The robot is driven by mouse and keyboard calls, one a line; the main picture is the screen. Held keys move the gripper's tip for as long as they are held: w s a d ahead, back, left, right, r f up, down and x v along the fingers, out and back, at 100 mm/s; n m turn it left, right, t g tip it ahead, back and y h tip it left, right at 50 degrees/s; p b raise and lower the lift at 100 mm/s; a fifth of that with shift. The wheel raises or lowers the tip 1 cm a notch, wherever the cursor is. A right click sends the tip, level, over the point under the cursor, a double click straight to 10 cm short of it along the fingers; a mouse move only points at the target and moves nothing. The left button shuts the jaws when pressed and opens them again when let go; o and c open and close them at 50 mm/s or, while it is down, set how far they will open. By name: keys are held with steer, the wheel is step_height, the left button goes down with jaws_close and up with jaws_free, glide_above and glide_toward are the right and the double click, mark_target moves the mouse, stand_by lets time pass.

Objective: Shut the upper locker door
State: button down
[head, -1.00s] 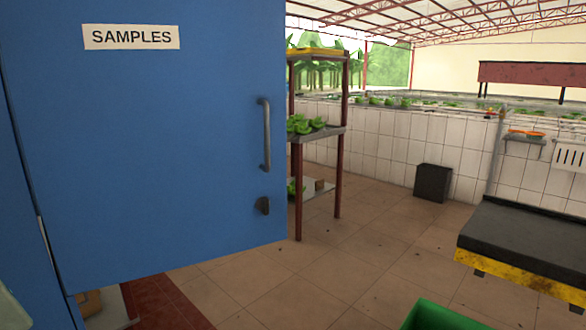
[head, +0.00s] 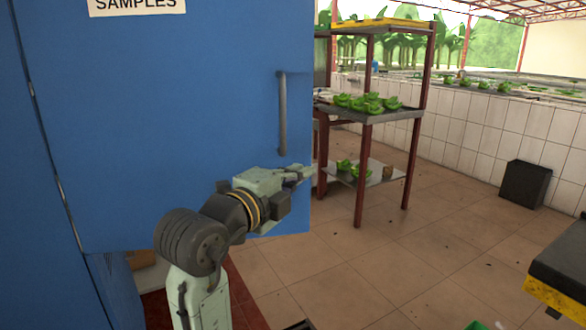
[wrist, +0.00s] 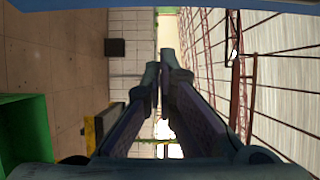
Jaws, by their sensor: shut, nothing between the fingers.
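The upper locker door (head: 150,110) is a blue panel with a SAMPLES label (head: 136,6) at its top. It stands swung out from the locker body (head: 25,200), hinged on its left side. A grey vertical handle (head: 282,115) is near its free right edge. My gripper (head: 308,170) is in front of the door's lower right part, below the handle, with its tip at about the free edge. I cannot tell whether it touches the door. In the wrist view my gripper's fingers (wrist: 163,62) are together, with nothing between them.
A rack (head: 365,115) with green plants stands right of the door. A black bin (head: 525,183) is by the tiled wall. A dark bench with a yellow edge (head: 555,300) is at the lower right. A green container (wrist: 25,135) shows in the wrist view.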

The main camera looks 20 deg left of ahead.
mark_target(311, 156)
steer(key=w+a+p, duration=0.1)
steer(key=w+p, duration=0.2)
steer(key=w, duration=0.7)
steer(key=shift+p, duration=0.35)
steer(key=shift+w, duration=0.15)
